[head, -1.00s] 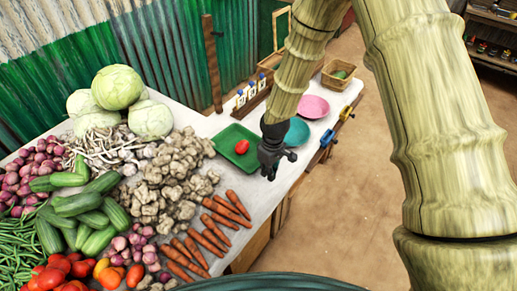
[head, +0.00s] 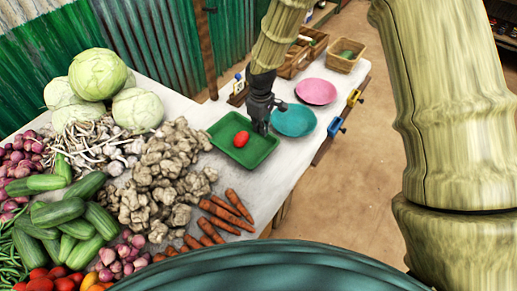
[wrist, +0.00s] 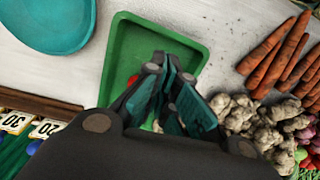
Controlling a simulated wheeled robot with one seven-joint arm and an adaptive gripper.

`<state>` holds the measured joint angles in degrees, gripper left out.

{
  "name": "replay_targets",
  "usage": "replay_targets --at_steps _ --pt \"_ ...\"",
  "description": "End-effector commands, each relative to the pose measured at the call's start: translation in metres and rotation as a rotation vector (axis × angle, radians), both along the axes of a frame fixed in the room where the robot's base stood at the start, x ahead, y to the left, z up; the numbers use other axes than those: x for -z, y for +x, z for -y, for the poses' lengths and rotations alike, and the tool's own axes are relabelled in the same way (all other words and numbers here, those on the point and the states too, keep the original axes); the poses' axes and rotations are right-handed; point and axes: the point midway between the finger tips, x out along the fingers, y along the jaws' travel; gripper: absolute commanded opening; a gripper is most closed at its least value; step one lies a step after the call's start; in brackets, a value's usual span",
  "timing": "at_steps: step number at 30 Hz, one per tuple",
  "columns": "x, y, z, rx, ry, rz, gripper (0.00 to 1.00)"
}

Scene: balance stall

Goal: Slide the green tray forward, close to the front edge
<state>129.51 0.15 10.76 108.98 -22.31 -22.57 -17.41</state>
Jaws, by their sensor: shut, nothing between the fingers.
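The green tray (head: 262,150) lies on the white tabletop with a red tomato (head: 241,139) in it. The tray (wrist: 185,30) also fills the middle of the wrist view, where my fingers hide much of it and most of the tomato. My gripper (head: 262,130) points down at the right side of the tray in the head view, between it and the teal plate (head: 293,120). It is shut and holds nothing. In the wrist view my gripper (wrist: 172,110) overlaps the tray; I cannot tell whether it touches the rim.
Carrots (head: 225,210) and knobbly roots (head: 165,170) lie close to the tray on the left and near side. A pink plate (head: 316,91) and a basket (head: 346,55) are beyond the teal plate. Bare tabletop (head: 270,180) lies between the tray and the table's right edge.

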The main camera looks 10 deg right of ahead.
Motion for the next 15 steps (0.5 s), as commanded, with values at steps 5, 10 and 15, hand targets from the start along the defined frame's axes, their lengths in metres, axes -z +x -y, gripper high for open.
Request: replay_targets --at_steps 5,10,15 --pt "0.026 0.0 0.0 0.001 0.0 0.0 0.0" --pt "0.033 0.0 0.0 0.001 0.0 0.0 0.0" --pt "0.039 0.0 0.0 0.0 -0.001 -0.002 0.0"
